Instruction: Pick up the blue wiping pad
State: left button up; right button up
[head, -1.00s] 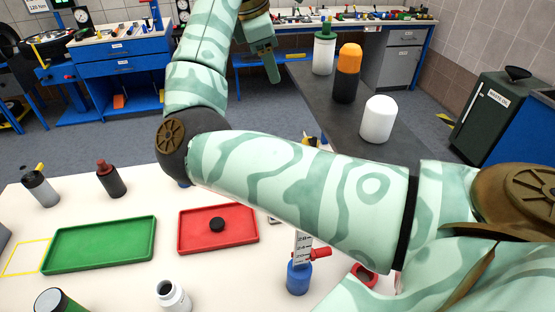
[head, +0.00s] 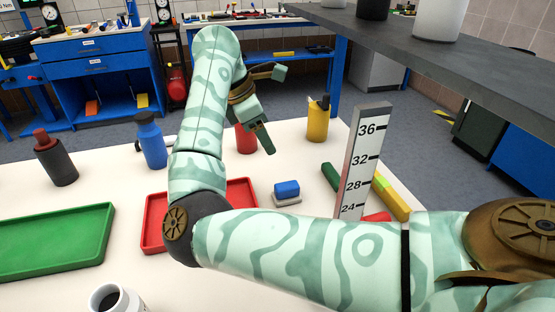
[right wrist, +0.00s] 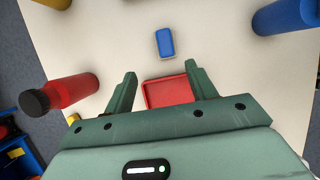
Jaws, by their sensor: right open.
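The blue wiping pad (head: 287,188) is a small rounded blue block on a pale grey base, on the white table right of the red tray (head: 242,192). In the right wrist view a small blue block (right wrist: 164,42), seemingly the pad, lies beyond the fingertips. My right gripper (head: 272,107) is open and empty. In the head view it appears raised above the table, pointing right and down, apart from the pad. The open fingers also show in the right wrist view (right wrist: 161,76), with a red tray-like surface (right wrist: 168,92) between them. My left gripper is out of view.
A red bottle (head: 245,138), yellow bottle (head: 317,120) and blue bottle (head: 150,140) stand toward the back. An upright scale (head: 362,155) and green and yellow bars (head: 390,195) are right of the pad. A grey shelf (head: 470,65) overhangs at upper right. My arm hides the table's front.

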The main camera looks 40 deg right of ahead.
jog(key=b, duration=0.3)
send_near(286, 185)
jog(key=shift+d+f, duration=0.65)
jog(key=shift+f, duration=0.05)
jog(key=b+x, duration=0.1)
jog(key=x, duration=0.2)
jog(key=shift+w, duration=0.1)
jog(key=shift+d+f+b, duration=0.2)
jog(key=shift+f+b, duration=0.15)
jog(key=shift+b, duration=0.05)
jog(key=b+x, duration=0.1)
jog(key=x, duration=0.1)
jog(key=a+b+x, duration=0.1)
jog(key=x, duration=0.2)
jog(key=shift+s+f+b, duration=0.15)
jog(key=shift+s+b, duration=0.1)
jog(key=shift+b, duration=0.15)
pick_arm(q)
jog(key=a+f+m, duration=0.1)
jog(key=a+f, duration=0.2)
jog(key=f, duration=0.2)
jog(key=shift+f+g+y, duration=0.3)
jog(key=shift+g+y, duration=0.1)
pick_arm(e)
jog(key=shift+s, duration=0.1)
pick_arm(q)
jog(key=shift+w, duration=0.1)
pick_arm(e)
jog(key=c, duration=1.1)
jog(key=shift+o, duration=0.2)
